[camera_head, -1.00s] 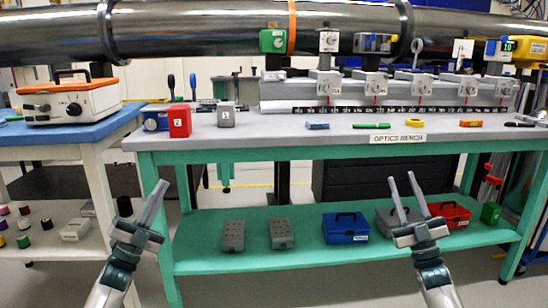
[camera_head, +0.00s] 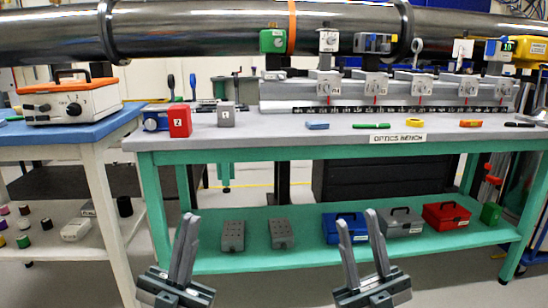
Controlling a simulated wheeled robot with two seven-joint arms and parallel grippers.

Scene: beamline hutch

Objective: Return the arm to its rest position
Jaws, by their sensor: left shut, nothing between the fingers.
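My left gripper (camera_head: 184,250) is low in the head view, in front of the left part of the bench's lower green shelf. Its fingers are together, point up and hold nothing. My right gripper (camera_head: 358,246) is low and right of centre, in front of the blue toolbox on the shelf. Its two fingers stand apart with nothing between them. Both grippers are below the tabletop and appear clear of the bench.
The optics bench (camera_head: 300,146) has a rail with several mounts, a red block (camera_head: 180,121) and a grey block (camera_head: 226,115). Its lower shelf (camera_head: 300,262) carries a blue toolbox (camera_head: 338,228), a grey toolbox (camera_head: 403,222) and a red toolbox (camera_head: 446,215). A blue-topped table (camera_head: 60,138) stands left. Floor shows between the grippers.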

